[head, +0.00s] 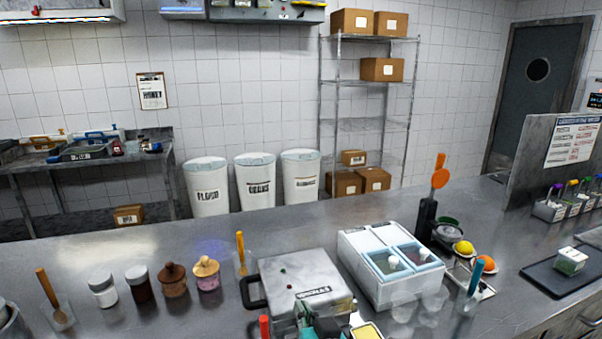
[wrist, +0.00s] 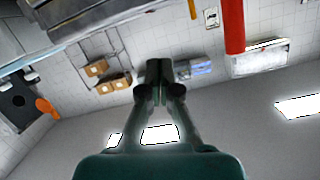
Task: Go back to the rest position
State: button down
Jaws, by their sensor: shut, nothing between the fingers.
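My gripper (wrist: 159,72) shows in the wrist view, its two dark fingers brought together at the tips with nothing between them. It points up and away from the counter, with wall, shelf and ceiling lights behind it, and the wrist picture looks strongly tilted. In the head view a teal part shows at the bottom edge, in front of the waffle-maker-like machine (head: 300,278); I cannot tell if it is my gripper.
A red upright thing (wrist: 233,25) shows near my gripper in the wrist view.

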jog(key=shift+h, duration=0.6)
jog(key=s+d+f, duration=0.2)
jog(key=f, duration=0.1)
jog(key=s+d+f, duration=0.2)
jog(key=f, duration=0.2)
jog(key=s+d+f, duration=0.2)
jog(key=d+f, duration=0.1)
jog(key=f, duration=0.1)
jog(key=shift+s+f, duration=0.1)
jog(key=shift+s, duration=0.3)
jog(key=s+d+f+h, duration=0.1)
jog(key=s+d+f, duration=0.2)
jog(key=s, duration=0.5)
jog(key=s+d+f, duration=0.3)
jog(key=s, duration=0.5)
jog(key=s+d+f+h, duration=0.1)
jog(key=s+d+f, duration=0.25)
jog(key=s, duration=0.45)
jog(key=s+d+r+h, duration=0.1)
jog(key=s+d+r, duration=0.1)
jog(key=s, duration=1.2)
jog(key=shift+r+h, duration=0.15)
jog(key=shift+h, duration=0.15)
jog(key=shift+s, duration=0.1)
